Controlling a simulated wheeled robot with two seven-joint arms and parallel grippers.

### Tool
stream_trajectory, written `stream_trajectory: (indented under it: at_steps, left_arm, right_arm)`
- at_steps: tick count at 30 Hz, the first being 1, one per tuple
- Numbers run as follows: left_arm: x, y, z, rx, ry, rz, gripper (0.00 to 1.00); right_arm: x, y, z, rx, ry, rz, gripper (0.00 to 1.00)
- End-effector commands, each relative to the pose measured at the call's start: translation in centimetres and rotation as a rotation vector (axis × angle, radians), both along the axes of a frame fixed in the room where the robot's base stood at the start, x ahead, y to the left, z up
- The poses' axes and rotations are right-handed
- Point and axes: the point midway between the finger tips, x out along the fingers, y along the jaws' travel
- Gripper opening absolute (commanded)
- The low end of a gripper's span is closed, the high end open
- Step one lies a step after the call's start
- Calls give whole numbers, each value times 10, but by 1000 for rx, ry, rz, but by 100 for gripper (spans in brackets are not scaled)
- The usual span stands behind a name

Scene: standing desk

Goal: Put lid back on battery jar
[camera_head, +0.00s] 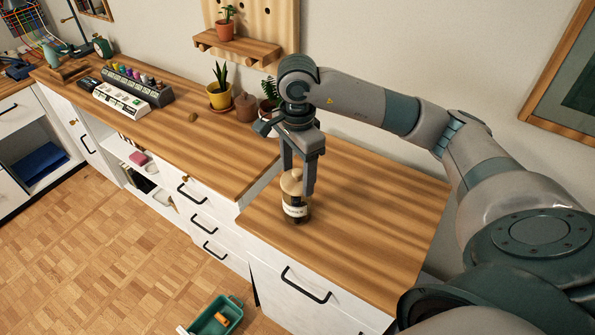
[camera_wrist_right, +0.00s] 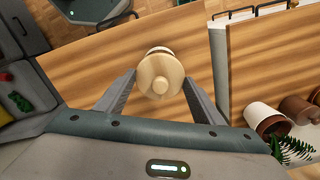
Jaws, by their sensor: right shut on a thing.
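The battery jar (camera_head: 295,209) is dark glass with a white label and stands upright near the front of the right-hand desk top. A pale wooden lid (camera_head: 291,183) is at the jar's mouth, and it shows from above as a round disc with a knob in the wrist view (camera_wrist_right: 160,74). My right gripper (camera_head: 298,180) points down over the jar with its fingers shut on the lid. The lid looks in line with the jar, but I cannot tell whether it is fully seated. The lid hides most of the jar in the wrist view. My left gripper is not in view.
The right-hand desk top (camera_head: 375,205) is otherwise clear. A gap separates it from the left-hand desk top (camera_head: 215,150), which bears potted plants (camera_head: 220,95) and a white charger (camera_head: 120,101). A green crate (camera_head: 217,316) is low at the front.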

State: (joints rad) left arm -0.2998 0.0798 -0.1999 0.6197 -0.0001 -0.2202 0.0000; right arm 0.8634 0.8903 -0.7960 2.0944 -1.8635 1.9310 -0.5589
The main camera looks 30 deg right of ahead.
Motion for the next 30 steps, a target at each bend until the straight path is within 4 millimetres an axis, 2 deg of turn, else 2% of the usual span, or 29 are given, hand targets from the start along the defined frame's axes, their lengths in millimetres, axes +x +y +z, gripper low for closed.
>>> stream_trajectory:
  at_steps: [30]
  left_arm:
    - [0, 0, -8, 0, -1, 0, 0]
  right_arm:
    - [0, 0, 0, 0, 0, 0, 36]
